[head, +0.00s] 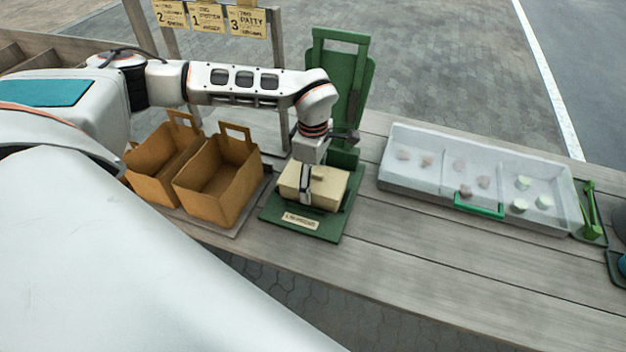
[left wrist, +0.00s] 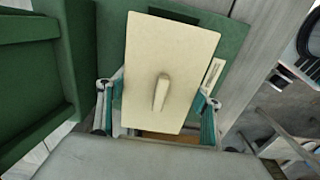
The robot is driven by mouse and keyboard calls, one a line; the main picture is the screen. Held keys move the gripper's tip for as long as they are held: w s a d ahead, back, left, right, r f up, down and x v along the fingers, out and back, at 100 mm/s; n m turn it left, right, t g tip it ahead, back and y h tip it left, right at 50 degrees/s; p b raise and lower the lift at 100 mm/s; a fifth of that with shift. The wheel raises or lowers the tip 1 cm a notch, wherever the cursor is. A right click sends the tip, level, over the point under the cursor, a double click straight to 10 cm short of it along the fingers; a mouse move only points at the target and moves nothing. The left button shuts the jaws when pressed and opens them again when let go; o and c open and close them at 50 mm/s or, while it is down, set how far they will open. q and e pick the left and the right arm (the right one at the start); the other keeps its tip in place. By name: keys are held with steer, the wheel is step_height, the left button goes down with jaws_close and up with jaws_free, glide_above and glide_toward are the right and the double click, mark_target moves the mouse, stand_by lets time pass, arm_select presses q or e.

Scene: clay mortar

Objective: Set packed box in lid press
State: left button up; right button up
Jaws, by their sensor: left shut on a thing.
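The packed box (head: 326,188) is pale cream with a flat lid and a small raised tab. It also fills the middle of the left wrist view (left wrist: 170,60). The green lid press (head: 328,222) has a flat base with a label and a tall hinged plate standing upright behind. My left gripper (head: 306,185) is shut on the box, one finger at each side. The box is over the press base; whether it touches the base I cannot tell. In the left wrist view the base (left wrist: 226,48) shows beyond the box. My right gripper is not in view.
Two brown paper bags (head: 217,180) stand close left of the press. A clear-lidded tray (head: 470,180) with a green handle and several round items lies to the right. Order notes (head: 208,18) hang at the back. The table front (head: 400,260) is bare.

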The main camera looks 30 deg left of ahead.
arm_select(q)
steer(key=shift+f, duration=0.1)
steer(key=o, duration=1.1)
steer(key=shift+o, duration=0.2)
step_height(320, 180, up, 12)
steer(key=shift+r+p, duration=0.1)
steer(key=shift+p, duration=0.2)
steer(key=shift+s, duration=0.1)
